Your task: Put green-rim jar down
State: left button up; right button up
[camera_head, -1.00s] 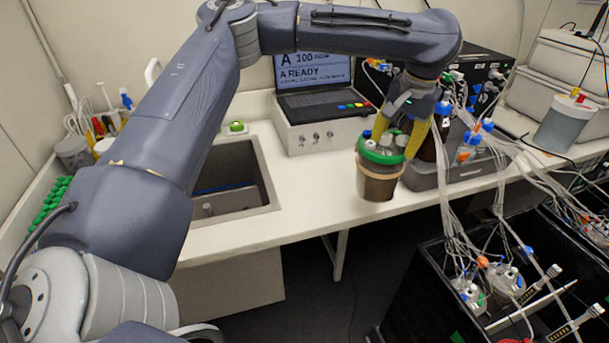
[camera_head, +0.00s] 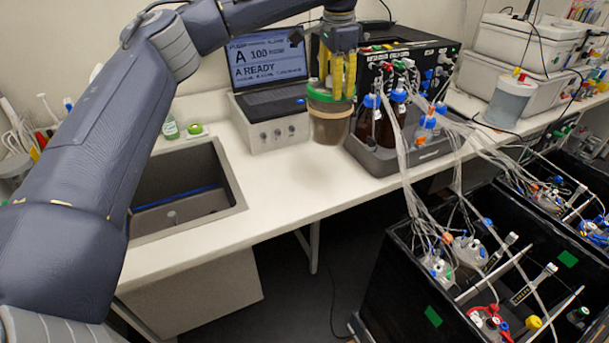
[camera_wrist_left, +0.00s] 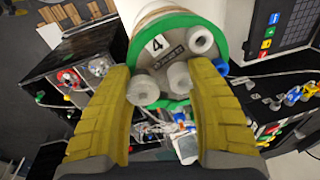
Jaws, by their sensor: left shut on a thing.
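The green-rim jar (camera_head: 331,122) is a brownish, translucent cup with a green ring at its top. My left gripper (camera_head: 337,86) points straight down with its yellow fingers shut on the jar's top. The jar hangs upright, apart from the white counter (camera_head: 290,196), with a soft shadow below it. In the left wrist view, the jar's green rim (camera_wrist_left: 221,32) shows a grey lid with a "4" label and several white ports between the two yellow fingers (camera_wrist_left: 163,92). My right gripper is in neither view.
A laptop on a white box (camera_head: 268,134) stands left of the jar. A grey tray (camera_head: 398,163) with brown bottles and tubing is close on its right. A sink (camera_head: 190,195) lies to the left. The counter below and in front of the jar is clear.

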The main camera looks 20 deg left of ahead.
aim_at(329, 104)
pick_arm(q)
jog(key=shift+w+a+r+m+h, duration=0.2)
jog(key=shift+w+r+m, duration=0.4)
jog(key=shift+m, duration=0.45)
jog(key=shift+w+a+r+m+h, duration=0.1)
jog(key=shift+w+a+r+m, duration=0.3)
jog(key=shift+w+m, duration=0.5)
notch_tip(329, 104, down, 20)
jog(key=shift+s, duration=0.2)
jog(key=shift+m, duration=0.25)
jog(key=o, duration=1.5)
jog(key=shift+f, duration=0.1)
jog(key=shift+o, duration=0.2)
jog(key=r, duration=0.4)
jog(key=s+r, duration=0.1)
jog(key=r, duration=0.3)
jog(key=s+r, duration=0.1)
jog(key=r, duration=0.3)
jog(key=shift+a, duration=0.15)
